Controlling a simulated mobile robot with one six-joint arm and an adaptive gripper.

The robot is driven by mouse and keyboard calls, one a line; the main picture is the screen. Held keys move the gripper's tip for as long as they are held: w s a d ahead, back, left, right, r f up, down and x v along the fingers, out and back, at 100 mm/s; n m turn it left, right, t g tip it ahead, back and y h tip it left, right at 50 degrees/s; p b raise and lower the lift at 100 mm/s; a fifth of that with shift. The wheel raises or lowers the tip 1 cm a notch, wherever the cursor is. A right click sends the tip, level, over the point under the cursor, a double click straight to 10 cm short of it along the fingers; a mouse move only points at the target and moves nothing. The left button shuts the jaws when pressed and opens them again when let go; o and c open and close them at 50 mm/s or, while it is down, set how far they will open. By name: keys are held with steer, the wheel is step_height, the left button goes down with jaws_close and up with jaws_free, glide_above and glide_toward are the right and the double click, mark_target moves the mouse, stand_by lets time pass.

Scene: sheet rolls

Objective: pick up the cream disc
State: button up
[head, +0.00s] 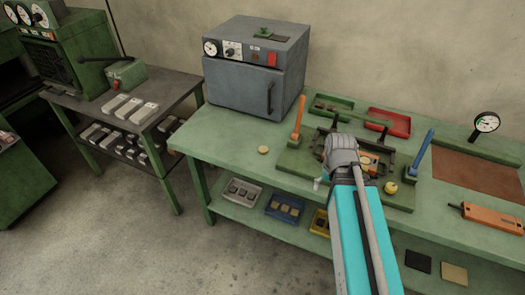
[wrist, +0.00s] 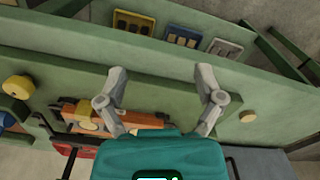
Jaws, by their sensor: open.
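The cream disc (head: 263,150) lies flat on the green bench top, in front of the grey oven and left of the green fixture plate. In the wrist view the cream disc (wrist: 249,116) is at the right, outside my fingers.
The grey oven (head: 256,70) stands behind the disc. An upright orange handle (head: 297,118) and the green fixture plate (head: 296,163) are right of it. A yellow knob (head: 391,188) sits farther right. Trays fill the lower shelf (head: 225,203). Bench top left of the disc is clear.

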steer(key=w+a+r+m+p, duration=0.1)
steer(key=w+a+m, duration=0.4)
steer(key=w, duration=0.3)
steer(key=w+a+r+m+p, duration=0.2)
steer(key=w+a+m, duration=0.25)
steer(key=w, duration=0.25)
steer(key=r+m+p, duration=0.2)
steer(key=m, duration=0.7)
glide_above(263, 149)
steer(key=shift+f, duration=0.15)
steer(key=shift+f, duration=0.1)
step_height(263, 149, down, 8)
steer(key=b, duration=0.9)
steer(key=shift+f, duration=0.25)
steer(key=shift+f, duration=0.15)
step_height(263, 149, down, 5)
steer(key=b, duration=0.5)
steer(key=c, duration=1.1)
